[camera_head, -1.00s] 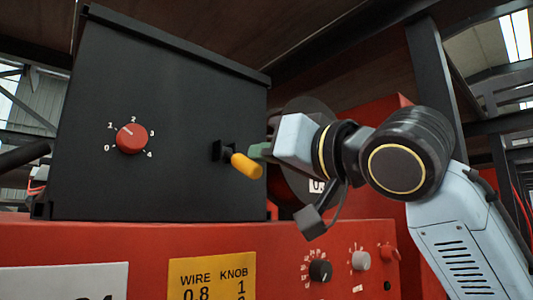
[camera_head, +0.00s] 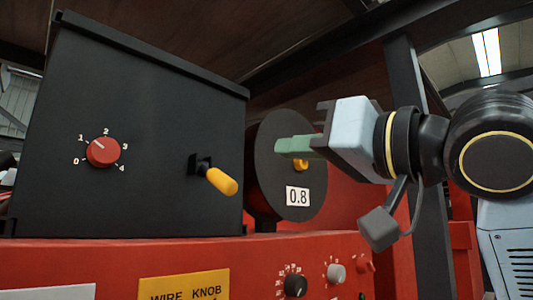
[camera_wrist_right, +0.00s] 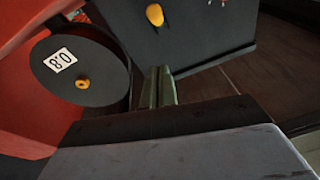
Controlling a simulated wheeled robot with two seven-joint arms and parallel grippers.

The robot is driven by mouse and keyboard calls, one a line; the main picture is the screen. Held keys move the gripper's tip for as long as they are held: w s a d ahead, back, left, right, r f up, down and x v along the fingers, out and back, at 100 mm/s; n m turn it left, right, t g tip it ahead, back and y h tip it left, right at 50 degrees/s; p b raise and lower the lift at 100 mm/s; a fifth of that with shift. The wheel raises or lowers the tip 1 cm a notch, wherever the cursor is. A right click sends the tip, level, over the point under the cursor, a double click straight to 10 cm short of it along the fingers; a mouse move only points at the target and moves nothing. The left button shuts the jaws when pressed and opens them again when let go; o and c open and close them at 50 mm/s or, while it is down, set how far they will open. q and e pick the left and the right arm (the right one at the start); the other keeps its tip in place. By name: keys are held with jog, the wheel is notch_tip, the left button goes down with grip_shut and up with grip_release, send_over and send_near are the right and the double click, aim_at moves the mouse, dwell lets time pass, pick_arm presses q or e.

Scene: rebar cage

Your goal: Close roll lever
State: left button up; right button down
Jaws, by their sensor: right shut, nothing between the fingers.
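The roll lever (camera_head: 220,181) has a yellow handle on a black mount on the front of the black box (camera_head: 150,130). The handle points out and down to the right. It also shows in the right wrist view (camera_wrist_right: 155,15). My right gripper (camera_head: 278,147) is shut and empty, with green fingers. In the head view it is to the right of the lever, apart from it, in front of the black wire spool. In the wrist view the fingertips (camera_wrist_right: 158,70) point toward the box, below the lever. My left gripper is not in view.
The black spool (camera_head: 270,185) bears a 0.8 label and a yellow hub. A red knob (camera_head: 103,152) with a numbered dial is on the box's left. The red machine body (camera_head: 120,265) below carries a yellow wire/knob plate (camera_head: 183,287) and small knobs. A dark post stands at right.

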jog(key=shift+v, duration=1.25)
jog(key=shift+f, duration=0.1)
